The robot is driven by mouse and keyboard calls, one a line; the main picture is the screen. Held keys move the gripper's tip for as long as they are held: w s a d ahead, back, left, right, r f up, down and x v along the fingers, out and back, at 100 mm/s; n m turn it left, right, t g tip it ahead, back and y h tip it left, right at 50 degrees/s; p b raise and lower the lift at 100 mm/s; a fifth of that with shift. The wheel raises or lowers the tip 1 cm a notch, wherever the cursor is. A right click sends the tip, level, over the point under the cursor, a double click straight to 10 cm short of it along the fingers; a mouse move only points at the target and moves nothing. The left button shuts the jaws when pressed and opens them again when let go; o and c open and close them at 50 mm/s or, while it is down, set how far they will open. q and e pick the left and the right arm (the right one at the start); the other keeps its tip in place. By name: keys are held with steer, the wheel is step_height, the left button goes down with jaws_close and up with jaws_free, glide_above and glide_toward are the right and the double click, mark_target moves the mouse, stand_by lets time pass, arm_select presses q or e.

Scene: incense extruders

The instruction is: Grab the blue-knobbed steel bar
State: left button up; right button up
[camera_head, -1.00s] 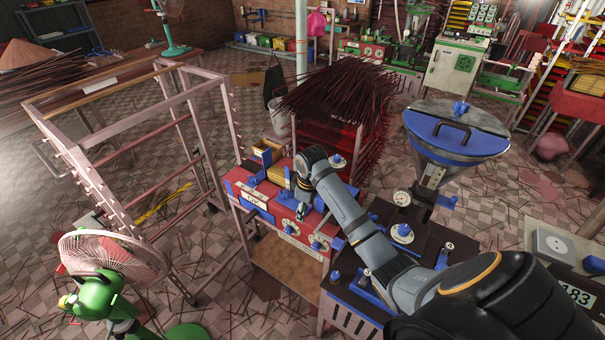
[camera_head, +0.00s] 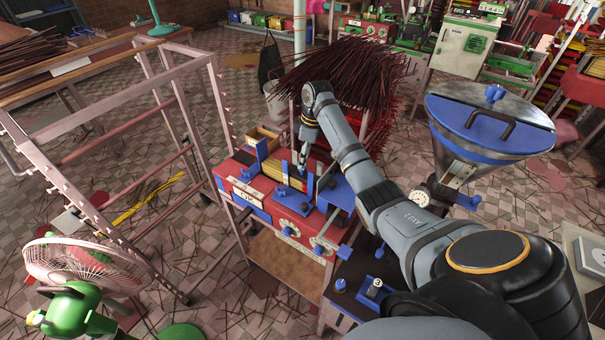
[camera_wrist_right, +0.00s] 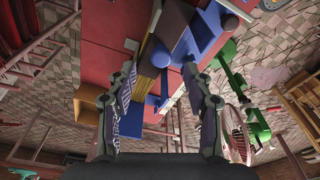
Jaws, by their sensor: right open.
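A pale steel bar (camera_head: 326,238) with a blue knob (camera_head: 344,252) at its near end appears to be the blue-knobbed steel bar. It lies at the near right end of the red machine (camera_head: 270,215). My right gripper (camera_head: 303,170) points down over the machine's middle, left of and beyond that bar, by a bundle of yellowish sticks (camera_head: 271,170). In the right wrist view my right gripper (camera_wrist_right: 163,88) is open, its two fingers wide apart with nothing gripped. Blue parts and sticks (camera_wrist_right: 141,78) show between and beyond them. My left gripper is not in view.
A funnel with a blue lid (camera_head: 485,122) stands right of my right arm. A pink metal rack (camera_head: 120,110) and a green fan (camera_head: 80,270) stand to the left.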

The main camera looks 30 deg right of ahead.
mark_target(302, 172)
steer(key=shift+w+f, duration=0.1)
steer(key=shift+f, duration=0.05)
steer(key=shift+a+f+p, duration=0.2)
steer(key=shift+f+p, duration=0.55)
steer(key=shift+f, duration=0.1)
step_height(302, 172, down, 2)
steer(key=shift+a+f, duration=0.1)
steer(key=shift+f, duration=0.15)
steer(key=shift+w+f, duration=0.1)
steer(key=shift+f, duration=0.3)
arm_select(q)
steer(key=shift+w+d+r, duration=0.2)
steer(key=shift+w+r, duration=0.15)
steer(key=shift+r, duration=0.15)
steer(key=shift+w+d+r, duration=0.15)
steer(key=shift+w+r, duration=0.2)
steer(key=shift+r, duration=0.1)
arm_select(e)
steer(key=shift+r, duration=0.1)
jaws_close()
